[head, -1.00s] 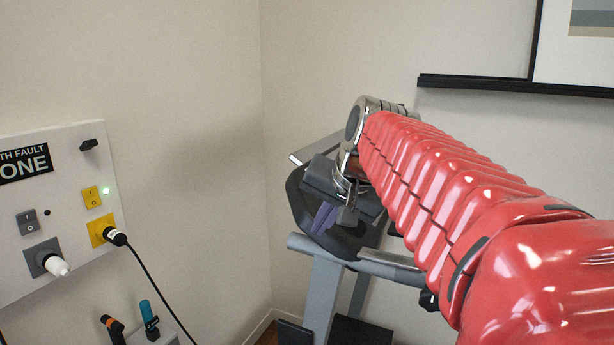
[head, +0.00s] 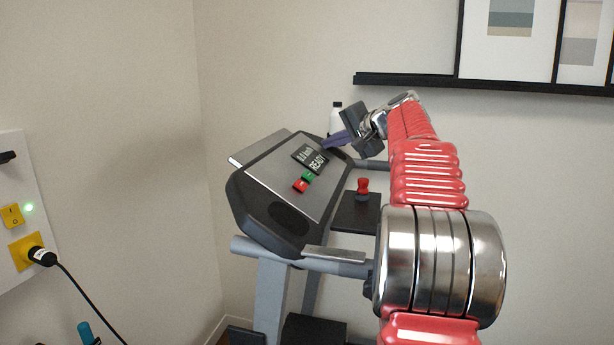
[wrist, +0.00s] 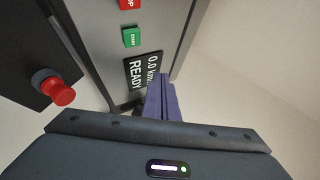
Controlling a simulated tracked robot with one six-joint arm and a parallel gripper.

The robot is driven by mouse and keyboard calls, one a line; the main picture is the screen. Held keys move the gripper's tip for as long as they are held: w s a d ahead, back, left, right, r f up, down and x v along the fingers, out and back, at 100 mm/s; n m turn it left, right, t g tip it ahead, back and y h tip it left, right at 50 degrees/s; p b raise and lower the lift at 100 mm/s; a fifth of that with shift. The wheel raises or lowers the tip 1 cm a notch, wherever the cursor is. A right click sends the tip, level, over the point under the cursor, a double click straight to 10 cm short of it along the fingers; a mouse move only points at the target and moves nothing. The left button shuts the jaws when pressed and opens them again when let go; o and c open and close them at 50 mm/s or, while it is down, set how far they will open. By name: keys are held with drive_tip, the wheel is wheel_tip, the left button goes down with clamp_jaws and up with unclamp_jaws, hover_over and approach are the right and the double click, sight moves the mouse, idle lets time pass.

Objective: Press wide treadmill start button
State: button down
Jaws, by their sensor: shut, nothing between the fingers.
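The treadmill console (head: 262,178) stands in the middle of the head view, a tilted grey panel in a dark housing. Its green start button (head: 307,177) sits between a red button (head: 299,186) and a black display (head: 311,156) reading "0.0" and "READY". In the wrist view the green start button (wrist: 131,37) is near the top, with the red stop button (wrist: 130,3) partly cut off above it. My gripper (head: 326,144) is shut and empty, its purple fingers over the panel's far end past the display. The fingers (wrist: 162,84) show beside the display, apart from the start button.
A red knob (head: 362,187) stands on a black plate right of the console, also at left in the wrist view (wrist: 62,92). A black shelf (head: 420,82) with pictures is on the wall. A panel with plugs is at left.

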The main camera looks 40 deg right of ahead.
sight(307, 171)
drive_tip(key=shift+d+r, duration=0.1)
drive_tip(key=shift+d, duration=0.7)
drive_tip(key=shift+w+a, duration=0.1)
drive_tip(key=shift+w+a+f, duration=0.45)
drive_tip(key=shift+w+f, duration=0.15)
drive_tip(key=shift+f, duration=0.65)
drive_tip(key=shift+w+a+f, duration=0.45)
drive_tip(key=shift+w+f, duration=0.15)
drive_tip(key=shift+f, duration=0.7)
drive_tip(key=shift+w+a+f, duration=0.45)
drive_tip(key=shift+w+f, duration=0.15)
drive_tip(key=shift+f, duration=0.65)
drive_tip(key=shift+w+a+f, duration=0.1)
drive_tip(key=shift+a+f, duration=0.05)
drive_tip(key=shift+f, duration=0.1)
drive_tip(key=shift+w+a+f, duration=0.15)
drive_tip(key=shift+f, duration=0.25)
drive_tip(key=shift+r, duration=0.1)
drive_tip(key=shift+s+d+r, duration=0.3)
drive_tip(key=shift+s+r, duration=0.05)
drive_tip(key=shift+r, duration=0.3)
